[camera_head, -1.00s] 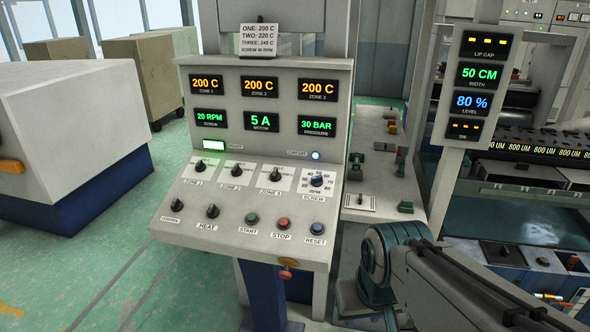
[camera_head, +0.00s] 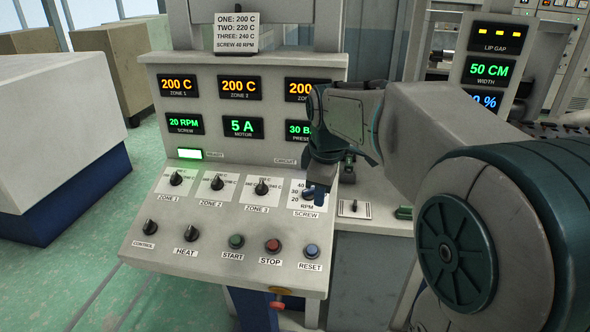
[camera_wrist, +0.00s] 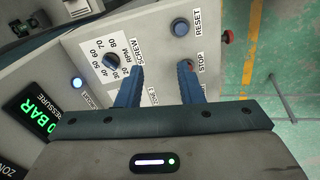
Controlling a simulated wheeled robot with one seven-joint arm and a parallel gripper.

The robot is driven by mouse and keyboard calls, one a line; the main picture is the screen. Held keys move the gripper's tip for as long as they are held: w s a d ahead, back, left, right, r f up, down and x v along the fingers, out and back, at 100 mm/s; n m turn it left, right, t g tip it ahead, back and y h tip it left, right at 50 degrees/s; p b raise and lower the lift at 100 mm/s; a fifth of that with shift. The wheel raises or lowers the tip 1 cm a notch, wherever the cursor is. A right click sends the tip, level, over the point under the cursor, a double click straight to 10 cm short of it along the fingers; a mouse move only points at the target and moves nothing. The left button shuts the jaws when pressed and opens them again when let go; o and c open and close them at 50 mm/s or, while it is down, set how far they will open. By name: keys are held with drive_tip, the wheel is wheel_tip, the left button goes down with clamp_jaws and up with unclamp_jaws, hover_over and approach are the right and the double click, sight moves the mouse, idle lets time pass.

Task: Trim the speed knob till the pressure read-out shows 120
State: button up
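The speed knob, a dark round knob labelled SCREW with an RPM scale, shows in the wrist view (camera_wrist: 112,61) left of my fingers. In the head view my gripper (camera_head: 317,194) hangs in front of it and partly covers it. In the wrist view my gripper (camera_wrist: 160,67) has its two blue fingers spread, nothing between them, beside the knob. I cannot tell how far above the panel they are. The pressure read-out (camera_head: 297,130) shows 30 BAR in green, partly hidden by my arm; its end also shows in the wrist view (camera_wrist: 38,113). The screw read-out (camera_head: 185,124) shows 20 RPM.
Three zone knobs, including the zone 3 knob (camera_head: 261,187), sit left of the speed knob. The START (camera_head: 236,241), STOP (camera_head: 272,245) and RESET (camera_head: 311,250) buttons lie below. A setpoint card (camera_head: 236,33) on top reads SCREW 40 RPM.

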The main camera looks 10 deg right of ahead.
sight(309, 192)
drive_tip(key=w+d+r+n+y, duration=0.1)
drive_tip(key=w+d+r+n, duration=0.1)
drive_tip(key=w+n, duration=0.85)
drive_tip(key=w+f, duration=0.2)
drive_tip(key=f, duration=0.2)
drive_tip(key=w+f+m+p, duration=0.1)
drive_tip(key=w+f, duration=0.1)
drive_tip(key=f, duration=0.3)
drive_tip(key=w+a+f+m, duration=0.1)
drive_tip(key=w+f, duration=0.1)
drive_tip(key=f, duration=0.2)
drive_tip(key=shift+w+f+m+p, duration=0.1)
drive_tip(key=shift+f+m+p, duration=0.2)
drive_tip(key=shift+p, duration=0.1)
clamp_jaws()
